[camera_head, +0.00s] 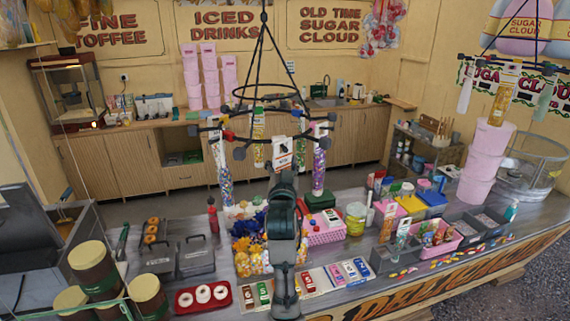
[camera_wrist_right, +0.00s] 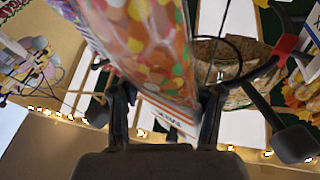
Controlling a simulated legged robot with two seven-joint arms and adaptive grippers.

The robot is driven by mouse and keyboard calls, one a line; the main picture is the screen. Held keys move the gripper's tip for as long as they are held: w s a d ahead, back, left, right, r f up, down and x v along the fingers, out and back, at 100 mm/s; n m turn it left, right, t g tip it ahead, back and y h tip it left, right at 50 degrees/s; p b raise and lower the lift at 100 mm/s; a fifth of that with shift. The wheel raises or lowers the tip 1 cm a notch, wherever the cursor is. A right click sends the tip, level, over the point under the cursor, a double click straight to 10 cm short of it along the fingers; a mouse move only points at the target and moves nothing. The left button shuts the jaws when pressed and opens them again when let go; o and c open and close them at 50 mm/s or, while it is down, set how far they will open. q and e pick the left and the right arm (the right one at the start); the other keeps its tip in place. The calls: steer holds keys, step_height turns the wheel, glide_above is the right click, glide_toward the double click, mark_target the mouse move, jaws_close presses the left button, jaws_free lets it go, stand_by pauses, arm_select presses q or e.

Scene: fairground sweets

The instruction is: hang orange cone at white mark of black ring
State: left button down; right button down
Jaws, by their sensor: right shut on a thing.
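The black ring (camera_head: 268,108) hangs from dark cords above the counter, with knobbed arms around it. Filled cones hang from it: a multicoloured one (camera_head: 225,180), a yellow one (camera_head: 258,130) and a purple one (camera_head: 319,172). My right gripper (camera_head: 283,170) is at the ring's near side, shut on the orange cone (camera_wrist_right: 148,45). In the right wrist view, the cone sits between the two fingers (camera_wrist_right: 165,118), its sweets orange, yellow and green. In the head view, the gripper mostly hides it. A red mark (camera_wrist_right: 288,42) shows on the ring; I cannot make out the white mark. My left gripper is out of view.
The counter below holds a pink basket (camera_head: 325,236), grey boxes (camera_head: 197,258), a red tray (camera_head: 203,306) and brown jars (camera_head: 92,268). Another hanger with cones (camera_head: 503,95) is at the right, above pink tubs (camera_head: 483,160).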

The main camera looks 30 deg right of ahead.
stand_by(0.3)
steer(key=shift+w+d+f+p, duration=0.1)
steer(key=shift+w+d+p, duration=0.1)
steer(key=shift+w, duration=0.3)
steer(key=shift+w+d+p, duration=0.1)
steer(key=shift+w+d, duration=0.1)
steer(key=shift+w, duration=0.3)
steer(key=shift+f, duration=0.35)
steer(key=shift+a, duration=0.1)
